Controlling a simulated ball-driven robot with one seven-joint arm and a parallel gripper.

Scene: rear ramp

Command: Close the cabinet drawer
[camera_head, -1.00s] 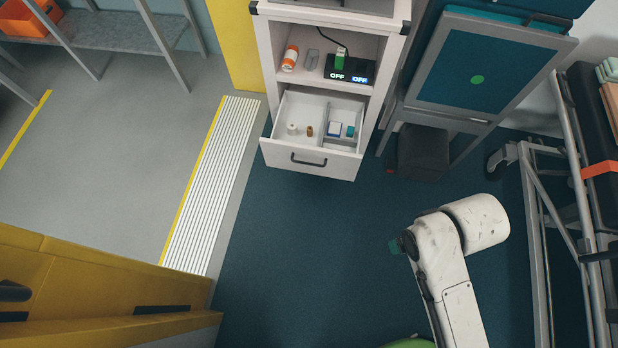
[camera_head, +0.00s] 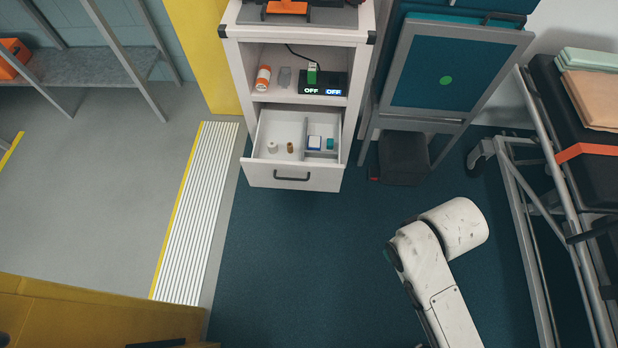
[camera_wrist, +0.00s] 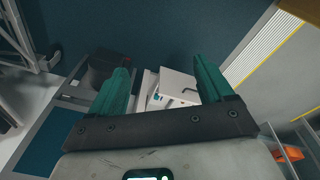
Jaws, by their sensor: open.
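The white cabinet (camera_head: 230,75) stands at the top middle of the head view. Its drawer (camera_head: 262,174) is pulled out, with a dark handle (camera_head: 292,178) on the front. Small bottles and boxes lie inside in divided compartments. In the wrist view the drawer (camera_wrist: 181,88) shows between my fingers, some distance off. My gripper (camera_wrist: 163,80) has two green fingers spread apart with nothing held between them. In the head view my arm is at the lower right, apart from the drawer, and the fingers are hidden there.
A shelf above the drawer holds an orange-white bottle (camera_head: 263,78) and a black box with displays (camera_head: 323,84). A folding blue panel (camera_head: 440,75) and dark bin (camera_head: 403,158) stand right of the cabinet. A wheeled stretcher (camera_head: 535,210) is at far right. Blue floor before the drawer is clear.

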